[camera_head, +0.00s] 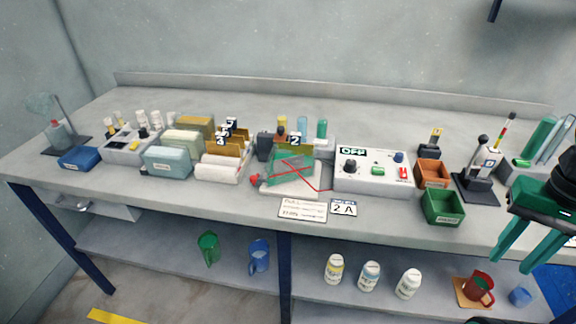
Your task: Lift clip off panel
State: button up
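A green panel (292,168) stands upright in a white tray (291,190) near the bench's front edge, with a tag marked 2 above it. A thin red lead (318,190) runs across the panel's front from the side of the white control box (372,174). A clip on the panel is too small to make out clearly. A small red piece (254,181) sits at the tray's left end; I cannot tell what it is. My gripper (512,262) is at the far right, in front of the bench edge, with its green fingers apart and empty. It is well away from the panel.
The control box shows OFF. An orange bin (432,174) and a green bin (442,206) lie between it and my gripper. A dark stand (478,186) is behind. Racks tagged 3 and 5 stand left of the panel. Bottles and mugs are on the lower shelf.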

aim_at(280, 136)
jog(key=z, duration=0.35)
jog(key=k, duration=0.65)
jog(key=u, duration=1.2)
jog(key=i, duration=1)
jog(key=z, duration=0.05)
